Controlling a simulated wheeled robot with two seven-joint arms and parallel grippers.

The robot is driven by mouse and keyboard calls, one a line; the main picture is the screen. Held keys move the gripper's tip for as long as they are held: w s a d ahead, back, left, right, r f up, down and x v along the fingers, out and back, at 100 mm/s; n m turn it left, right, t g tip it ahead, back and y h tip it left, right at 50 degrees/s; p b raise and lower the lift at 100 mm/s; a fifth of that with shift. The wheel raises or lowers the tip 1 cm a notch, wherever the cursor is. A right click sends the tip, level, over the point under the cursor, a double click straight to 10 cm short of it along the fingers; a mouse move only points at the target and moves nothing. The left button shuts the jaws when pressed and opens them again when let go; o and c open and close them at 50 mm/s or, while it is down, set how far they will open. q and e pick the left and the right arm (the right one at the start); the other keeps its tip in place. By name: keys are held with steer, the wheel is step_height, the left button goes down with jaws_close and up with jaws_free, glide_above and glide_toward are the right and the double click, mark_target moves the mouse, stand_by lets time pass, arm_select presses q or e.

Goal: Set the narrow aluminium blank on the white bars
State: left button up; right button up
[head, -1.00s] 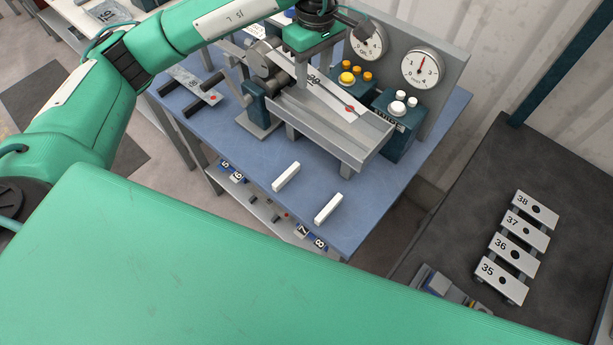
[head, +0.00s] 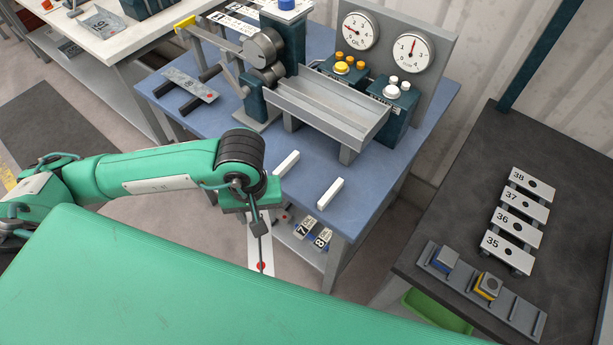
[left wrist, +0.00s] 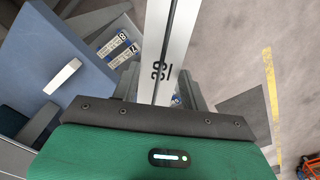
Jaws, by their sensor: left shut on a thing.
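My left gripper (head: 254,208) is shut on the narrow aluminium blank (head: 262,246) and points down, off the near edge of the blue table. The blank is a long pale strip with a red dot near its lower end, hanging below the gripper. In the left wrist view the blank (left wrist: 174,50) runs up from the jaws and carries a black number. The two white bars, the left one (head: 286,164) and the right one (head: 330,194), lie bare and apart on the blue table (head: 245,150), beyond the gripper. One white bar (left wrist: 62,76) also shows in the left wrist view.
A roller machine with an empty grey trough (head: 325,108) stands behind the bars. Another blank (head: 189,85) lies on dark bars at the table's left. Numbered plates (head: 507,245) and a grey rack (head: 510,308) are on the dark bench at right. A shelf sits below the blue table.

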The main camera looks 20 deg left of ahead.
arm_select(q)
steer(key=w+d+p, duration=0.2)
steer(key=w, duration=0.3)
steer(key=w+d+p, duration=0.2)
steer(key=w, duration=0.3)
steer(key=w+d+p, duration=0.2)
steer(key=w, duration=0.4)
steer(key=shift+r+p, duration=0.1)
steer(key=shift+p, duration=0.2)
steer(key=shift+w+f+p, duration=0.1)
steer(key=shift+f+p, duration=0.1)
steer(key=shift+p, duration=0.15)
step_height(320, 180, down, 2)
steer(key=shift+f+p, duration=0.1)
steer(key=shift+p, duration=0.5)
steer(key=shift+f, duration=0.5)
steer(key=shift+f, duration=0.1)
steer(key=shift+f, duration=0.15)
steer(key=o, duration=1)
steer(key=shift+o, duration=0.2)
